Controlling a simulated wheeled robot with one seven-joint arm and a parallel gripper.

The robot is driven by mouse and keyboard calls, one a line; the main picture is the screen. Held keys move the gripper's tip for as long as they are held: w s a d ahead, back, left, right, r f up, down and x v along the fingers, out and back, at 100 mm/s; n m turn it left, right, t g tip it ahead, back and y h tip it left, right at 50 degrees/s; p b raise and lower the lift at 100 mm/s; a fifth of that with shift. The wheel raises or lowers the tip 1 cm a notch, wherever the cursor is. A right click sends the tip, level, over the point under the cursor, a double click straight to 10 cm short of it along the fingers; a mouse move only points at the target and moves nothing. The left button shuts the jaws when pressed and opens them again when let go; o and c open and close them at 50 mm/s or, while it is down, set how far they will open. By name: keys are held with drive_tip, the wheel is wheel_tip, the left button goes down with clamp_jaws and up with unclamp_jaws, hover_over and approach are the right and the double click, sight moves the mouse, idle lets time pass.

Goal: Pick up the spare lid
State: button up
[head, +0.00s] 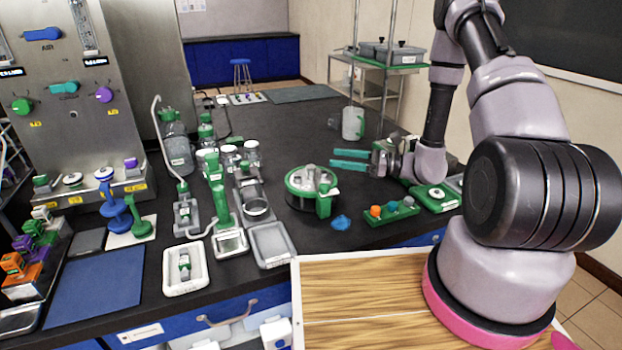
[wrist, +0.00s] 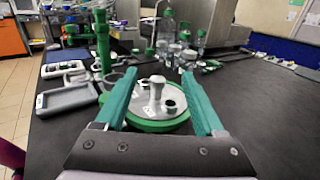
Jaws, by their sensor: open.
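A round lid (head: 312,178) with a green rim, a pale top and an upright grey knob sits on a low dark round stand on the black bench in the head view. I take it for the spare lid. In the wrist view the lid (wrist: 150,101) lies ahead, between and beyond the fingers, its knob near the middle. My gripper (head: 335,159) is open and empty, with teal fingers pointing left, just right of and behind the lid in the head view. In the wrist view my gripper (wrist: 158,76) frames the knob without visible contact. The fingers hide parts of the lid's rim.
A green block with coloured knobs (head: 392,211) and a blue crumpled item (head: 340,222) lie in front of the lid. Grey trays (head: 271,245) and a green column (head: 218,195) stand left. A pale jar (head: 353,123) stands behind. The far bench is mostly clear.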

sight(333, 183)
drive_tip(key=f, duration=0.1)
drive_tip(key=a+f, duration=0.2)
drive_tip(key=f, duration=0.1)
drive_tip(key=shift+w, duration=0.25)
drive_tip(key=shift+x, duration=2.7)
drive_tip(key=shift+w, duration=0.1)
clamp_jaws()
